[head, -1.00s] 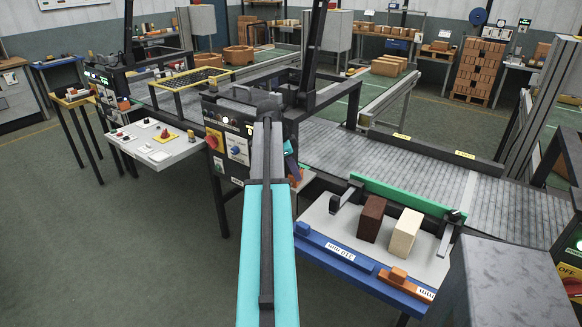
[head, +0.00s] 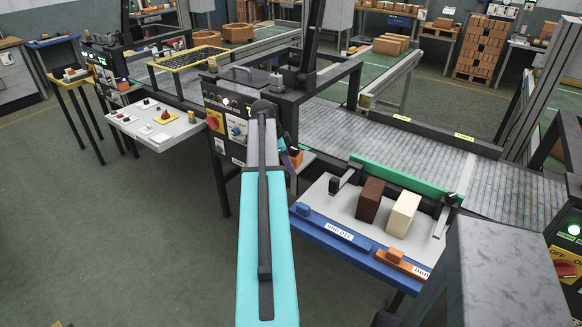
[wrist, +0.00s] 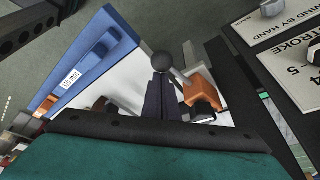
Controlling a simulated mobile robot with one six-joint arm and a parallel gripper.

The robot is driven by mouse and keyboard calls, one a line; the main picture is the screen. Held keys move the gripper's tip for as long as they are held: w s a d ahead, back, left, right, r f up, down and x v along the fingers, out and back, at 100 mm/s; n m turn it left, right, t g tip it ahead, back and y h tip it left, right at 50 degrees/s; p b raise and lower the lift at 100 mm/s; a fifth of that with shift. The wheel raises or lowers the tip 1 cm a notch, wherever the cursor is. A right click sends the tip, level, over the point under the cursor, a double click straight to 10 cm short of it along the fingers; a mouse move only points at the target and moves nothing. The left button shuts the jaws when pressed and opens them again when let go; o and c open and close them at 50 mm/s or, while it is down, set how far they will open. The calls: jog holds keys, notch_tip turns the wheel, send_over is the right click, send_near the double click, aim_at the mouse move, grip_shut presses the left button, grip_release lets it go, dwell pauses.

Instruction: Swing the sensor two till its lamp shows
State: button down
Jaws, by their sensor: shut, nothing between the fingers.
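My gripper (wrist: 164,100) shows in the wrist view as two dark fingers, shut with nothing between them. A dark round knob (wrist: 162,62) shows at the fingertips, with a grey rod running from it towards an orange part with a black piece (wrist: 203,90). I cannot tell whether the fingers touch the knob. An orange part (head: 296,158) also shows just right of my arm in the head view; my arm hides the gripper there. No label shows which part is sensor two, and I cannot make out its lamp.
A control panel (head: 237,131) with knobs stands left of my arm. A blue-edged tray (head: 340,238) at the right holds a dark brown brick (head: 370,200) and a cream brick (head: 403,214). The conveyor (head: 440,160) runs behind.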

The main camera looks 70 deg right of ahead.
jog(key=shift+w+a+f+b, duration=0.1)
jog(key=shift+w+a+b, duration=0.15)
jog(key=shift+w, duration=0.55)
notch_tip(320, 180, up, 10)
jog(key=b, duration=0.2)
jog(key=shift+s+d, duration=0.15)
jog(key=shift+s, duration=0.1)
dwell(0.6)
